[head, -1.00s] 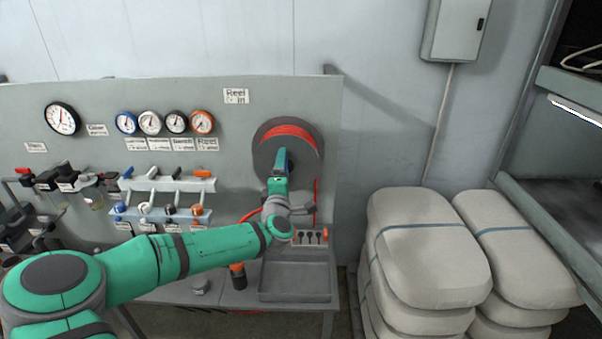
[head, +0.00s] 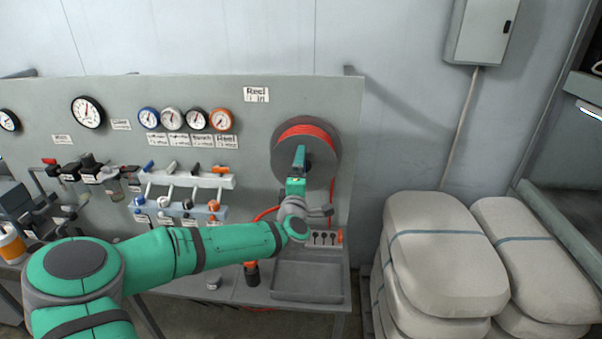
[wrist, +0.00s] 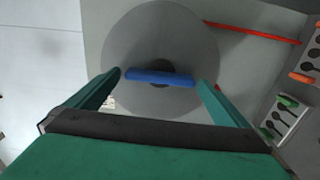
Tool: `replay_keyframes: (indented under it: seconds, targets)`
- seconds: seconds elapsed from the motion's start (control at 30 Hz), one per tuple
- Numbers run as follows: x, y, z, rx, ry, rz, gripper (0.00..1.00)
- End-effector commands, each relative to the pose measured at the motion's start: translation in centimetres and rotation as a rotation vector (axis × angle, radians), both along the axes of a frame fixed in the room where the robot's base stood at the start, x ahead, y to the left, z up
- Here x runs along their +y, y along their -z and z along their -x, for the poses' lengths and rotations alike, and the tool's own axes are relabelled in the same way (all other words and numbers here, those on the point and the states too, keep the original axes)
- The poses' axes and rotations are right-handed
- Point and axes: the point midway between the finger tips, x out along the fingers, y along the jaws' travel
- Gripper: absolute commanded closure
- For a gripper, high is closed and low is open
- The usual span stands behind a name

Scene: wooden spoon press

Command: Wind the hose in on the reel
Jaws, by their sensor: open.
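The hose reel (head: 330,165) is a grey disc on the panel with red hose (head: 308,131) wound around it. A red length of hose runs down from its right side. In the wrist view, the reel's grey face (wrist: 120,40) shows a dark hub and a blue bar-shaped handle (wrist: 160,78) across it. My gripper (wrist: 160,80) is open, with one finger by each end of the blue handle; I cannot tell whether they touch it. In the head view, my gripper (head: 299,152) is in front of the reel and hides part of its middle.
A "Reel in" label (head: 256,94) is above the reel. Several gauges (head: 173,119) and valve levers (head: 185,182) are to the left. Below are a grey tray (head: 307,288) and a small tool holder (head: 322,239). Stacked pale sacks (head: 440,265) stand to the right.

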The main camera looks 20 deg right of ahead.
Motion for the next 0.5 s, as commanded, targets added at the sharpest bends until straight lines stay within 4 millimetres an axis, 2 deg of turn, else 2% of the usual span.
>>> replay_keyframes:
  seconds: [0.5]
  targets:
    - [4.1,0.0,7.5,0.000,0.002,-0.001,0.00]
